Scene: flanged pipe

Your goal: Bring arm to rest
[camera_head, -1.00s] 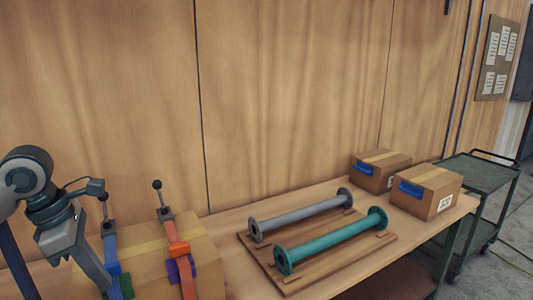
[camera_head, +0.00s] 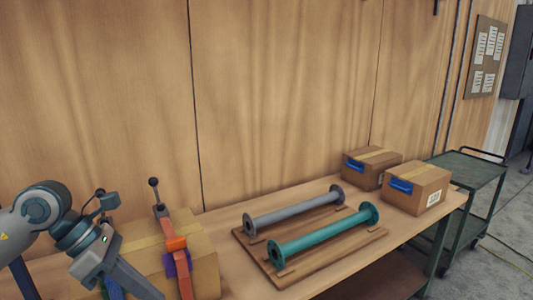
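My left arm comes in from the left edge, and its gripper (camera_head: 140,286) is at the lower left, in front of a cardboard box (camera_head: 205,262) on the bench. The fingers run toward the bottom edge, and I cannot tell whether they are open or shut. My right gripper is not in view. A grey flanged pipe (camera_head: 295,212) and a teal flanged pipe (camera_head: 325,232) lie side by side on a wooden pallet board (camera_head: 318,266), away from my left gripper.
Orange and blue clamp-like tools (camera_head: 176,244) stand at the left box, partly hidden by my arm. Two cardboard boxes (camera_head: 369,178) (camera_head: 417,201) with blue parts sit at the bench's right end. A green cart (camera_head: 466,170) stands beyond. Bare bench (camera_head: 235,285) shows left of the board.

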